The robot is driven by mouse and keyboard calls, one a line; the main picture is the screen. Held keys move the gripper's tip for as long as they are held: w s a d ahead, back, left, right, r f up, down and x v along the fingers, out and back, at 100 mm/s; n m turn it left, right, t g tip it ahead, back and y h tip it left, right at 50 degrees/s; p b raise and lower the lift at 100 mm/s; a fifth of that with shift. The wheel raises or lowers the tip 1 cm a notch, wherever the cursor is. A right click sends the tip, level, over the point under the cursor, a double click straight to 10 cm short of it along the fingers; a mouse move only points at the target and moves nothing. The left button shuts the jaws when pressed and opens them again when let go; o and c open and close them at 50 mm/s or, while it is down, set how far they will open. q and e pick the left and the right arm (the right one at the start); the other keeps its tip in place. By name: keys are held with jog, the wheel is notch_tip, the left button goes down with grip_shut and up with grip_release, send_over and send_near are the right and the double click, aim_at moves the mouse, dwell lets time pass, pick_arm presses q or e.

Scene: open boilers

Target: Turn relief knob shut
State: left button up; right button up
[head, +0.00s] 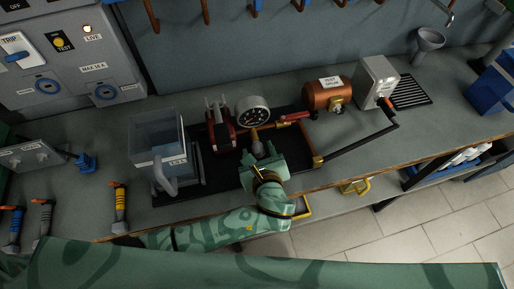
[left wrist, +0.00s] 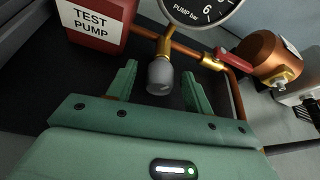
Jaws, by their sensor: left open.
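The relief knob (left wrist: 161,77) is a grey ribbed knob on a brass fitting below the pressure gauge (left wrist: 203,8). It also shows small in the head view (head: 258,149). My left gripper (left wrist: 159,84) is open, with one finger on each side of the knob. I see gaps between the fingers and the knob. In the head view my left gripper (head: 258,158) reaches in at the bench middle, under the gauge (head: 253,112). The red test pump (left wrist: 97,22) stands left of the knob. My right gripper is not in view.
A copper cylinder (head: 328,95) and grey box (head: 376,80) stand to the right, joined by copper pipe. A red-handled valve (head: 295,117) sits beside the gauge. A clear water tank (head: 157,140) stands to the left.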

pick_arm(q)
jog(key=shift+c, duration=0.3)
jog(key=c, duration=0.9)
jog(key=shift+n+p, duration=0.4)
jog(key=shift+p, duration=0.1)
jog(key=shift+h, duration=0.3)
jog(key=o, duration=1)
jog(key=shift+c, duration=0.2)
